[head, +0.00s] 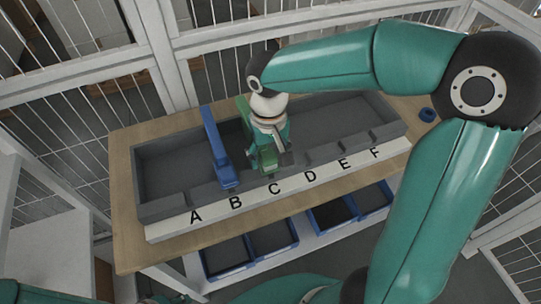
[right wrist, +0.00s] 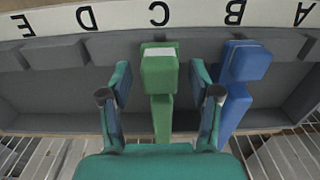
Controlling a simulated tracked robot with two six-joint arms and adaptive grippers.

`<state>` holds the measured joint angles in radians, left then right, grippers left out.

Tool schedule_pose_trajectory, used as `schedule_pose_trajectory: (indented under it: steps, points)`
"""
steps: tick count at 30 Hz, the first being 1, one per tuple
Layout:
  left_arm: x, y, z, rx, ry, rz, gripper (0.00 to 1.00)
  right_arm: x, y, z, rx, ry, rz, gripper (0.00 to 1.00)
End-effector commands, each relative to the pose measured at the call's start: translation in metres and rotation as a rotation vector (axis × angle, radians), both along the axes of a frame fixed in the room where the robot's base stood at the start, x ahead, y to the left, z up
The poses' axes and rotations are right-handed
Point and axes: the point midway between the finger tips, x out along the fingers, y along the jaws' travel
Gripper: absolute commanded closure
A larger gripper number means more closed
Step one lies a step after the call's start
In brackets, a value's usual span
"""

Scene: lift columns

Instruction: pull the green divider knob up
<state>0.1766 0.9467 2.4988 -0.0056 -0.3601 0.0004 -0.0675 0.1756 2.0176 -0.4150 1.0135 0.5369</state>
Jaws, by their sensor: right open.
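The green divider with its block-shaped knob (head: 268,159) stands at the letter C in a grey trough (head: 165,205). My right gripper (head: 272,140) points down over it and hides part of the divider. In the right wrist view the green knob (right wrist: 159,72), with a pale patch on top, lies between the two spread fingers of my right gripper (right wrist: 160,84). A gap shows on each side of the knob, so the gripper is open and not holding it. My left gripper is not in view.
A blue divider (head: 216,150) stands close by at B; in the right wrist view the blue divider (right wrist: 241,75) is just beside the right-hand finger. The lettered white strip (head: 330,182) runs along the trough's front. Blue bins (head: 273,238) sit below the wooden table (head: 122,190).

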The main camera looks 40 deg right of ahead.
Motion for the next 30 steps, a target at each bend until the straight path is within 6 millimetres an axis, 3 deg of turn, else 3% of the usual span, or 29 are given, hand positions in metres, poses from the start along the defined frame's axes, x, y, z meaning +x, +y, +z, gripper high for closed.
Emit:
schedule_pose_trajectory:
  steps: [8,30]
  points:
    - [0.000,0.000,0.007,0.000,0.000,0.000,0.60,0.000,0.000,0.008,0.000,-0.001,0.000,0.38]
    - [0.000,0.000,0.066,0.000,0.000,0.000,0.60,0.000,0.000,0.082,0.001,-0.001,0.000,0.38]
